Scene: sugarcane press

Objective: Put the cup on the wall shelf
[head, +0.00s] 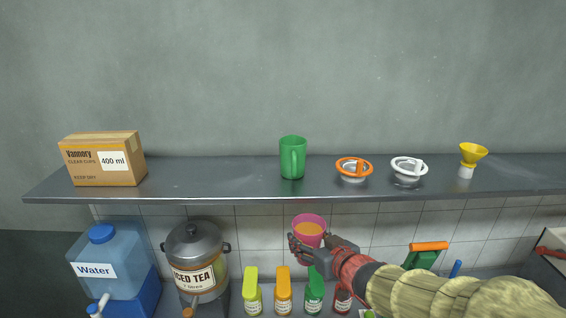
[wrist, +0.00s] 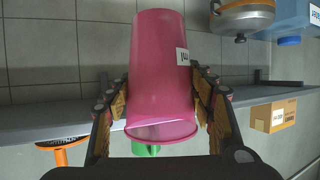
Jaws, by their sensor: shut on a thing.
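A pink cup (head: 309,226) with an orange drink inside is held upright in my gripper (head: 318,243), below the front edge of the wall shelf (head: 220,179). In the wrist view the cup (wrist: 163,75) fills the middle, with the fingers of my gripper (wrist: 160,98) shut on both its sides. The grey metal shelf also shows in the wrist view (wrist: 50,118), appearing upside down behind the cup. The base of the cup is partly hidden by the fingers in the head view.
On the shelf stand a cardboard box (head: 105,160), a green mug (head: 292,158), an orange strainer (head: 354,168), a white strainer (head: 408,168) and a yellow funnel (head: 472,158). Bare shelf lies between box and mug. Below are a water jug (head: 110,262), an iced tea pot (head: 196,258) and several bottles (head: 283,295).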

